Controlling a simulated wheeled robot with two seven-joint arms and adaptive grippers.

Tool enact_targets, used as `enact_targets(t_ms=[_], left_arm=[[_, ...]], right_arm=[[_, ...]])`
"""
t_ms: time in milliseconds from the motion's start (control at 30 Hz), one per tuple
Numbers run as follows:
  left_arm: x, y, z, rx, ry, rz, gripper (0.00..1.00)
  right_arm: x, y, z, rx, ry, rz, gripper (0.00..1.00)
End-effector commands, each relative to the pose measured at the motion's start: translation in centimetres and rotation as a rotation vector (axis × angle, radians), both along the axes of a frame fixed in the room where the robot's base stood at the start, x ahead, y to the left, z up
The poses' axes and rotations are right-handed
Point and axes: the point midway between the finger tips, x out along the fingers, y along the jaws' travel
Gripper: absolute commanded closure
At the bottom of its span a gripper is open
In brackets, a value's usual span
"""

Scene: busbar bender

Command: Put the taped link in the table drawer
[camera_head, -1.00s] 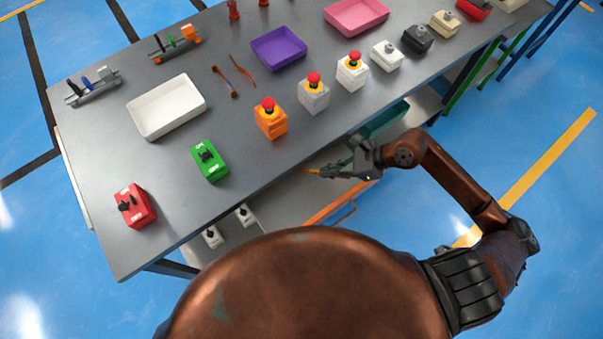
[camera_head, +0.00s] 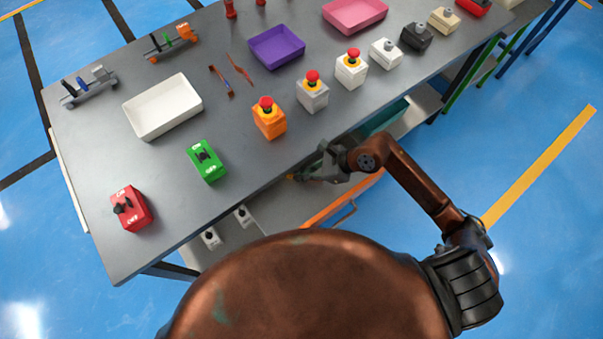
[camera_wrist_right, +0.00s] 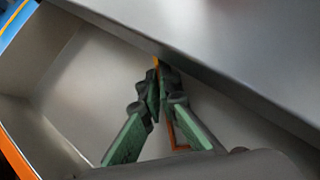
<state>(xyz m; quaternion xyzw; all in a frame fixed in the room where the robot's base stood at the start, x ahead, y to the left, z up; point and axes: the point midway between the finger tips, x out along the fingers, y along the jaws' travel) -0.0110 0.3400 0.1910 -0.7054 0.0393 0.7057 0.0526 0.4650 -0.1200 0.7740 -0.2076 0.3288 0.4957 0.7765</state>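My right gripper (camera_head: 303,177) is just past the table's front edge, over the open table drawer (camera_head: 345,199), which has an orange front and a grey inside. In the right wrist view, the green-padded fingers (camera_wrist_right: 160,82) are closed around a thin copper-orange link (camera_wrist_right: 172,132). A yellow-orange end shows past the fingertips; most of the link is hidden by the fingers. The drawer's bare walls and floor (camera_wrist_right: 90,85) surround the gripper in that view, with the tabletop overhanging close at the right. I cannot tell how far the link is above the floor. My left gripper is not in view.
The grey tabletop (camera_head: 95,165) overhangs the drawer. Near its front stand a green switch (camera_head: 207,160), an orange button box (camera_head: 268,118) and a red switch (camera_head: 131,209). Two thin links (camera_head: 221,82) lie behind. A teal bin (camera_head: 383,118) is under the table, beside my arm.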

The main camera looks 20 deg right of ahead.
Motion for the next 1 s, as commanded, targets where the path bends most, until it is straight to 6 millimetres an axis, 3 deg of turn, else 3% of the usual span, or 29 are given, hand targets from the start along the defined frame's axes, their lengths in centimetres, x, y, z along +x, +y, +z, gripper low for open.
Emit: enact_targets(t_ms=[267, 567, 833, 1000], left_arm=[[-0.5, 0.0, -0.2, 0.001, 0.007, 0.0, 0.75], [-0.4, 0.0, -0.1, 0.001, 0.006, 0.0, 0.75], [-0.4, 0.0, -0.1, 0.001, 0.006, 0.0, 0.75], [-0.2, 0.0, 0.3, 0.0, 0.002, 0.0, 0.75]], right_arm=[[0.0, 0.0, -0.2, 0.001, -0.003, 0.001, 1.0], [0.0, 0.0, -0.1, 0.001, -0.002, 0.0, 0.78], [0.0, 0.0, 0.0, 0.001, -0.003, 0.001, 0.78], [-0.2, -0.8, 1.0, -0.001, -0.004, -0.001, 0.78]])
